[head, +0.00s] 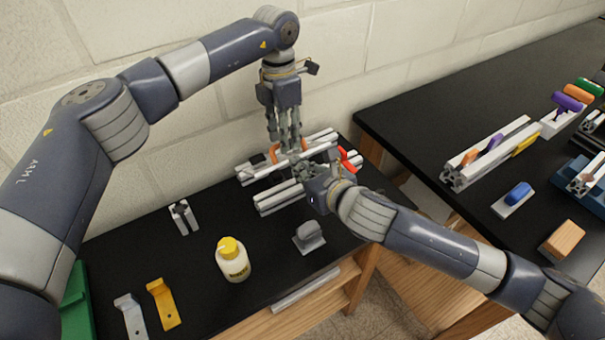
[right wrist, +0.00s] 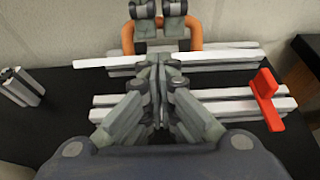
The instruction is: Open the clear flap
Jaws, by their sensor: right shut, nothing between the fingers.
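An aluminium extrusion frame (head: 280,199) lies on the black table at the back, with an orange arched handle (right wrist: 128,33) on its rear rail. I cannot make out a clear flap; the grippers cover part of the frame. My left gripper (head: 287,148) points down at the orange handle from above; its fingertips are partly hidden, so I cannot tell if they grip it. My right gripper (right wrist: 160,62) is shut and empty, its fingertips over the frame, just in front of the left gripper. A red clip (right wrist: 266,98) sits on the rails right of it.
A glue bottle (head: 233,260), a grey block (head: 309,236), a short extrusion (head: 184,217) and yellow (head: 164,303) and white brackets (head: 131,317) stand in front. A wall rises close behind. A second black table (head: 420,120) at right holds more parts, beyond a gap.

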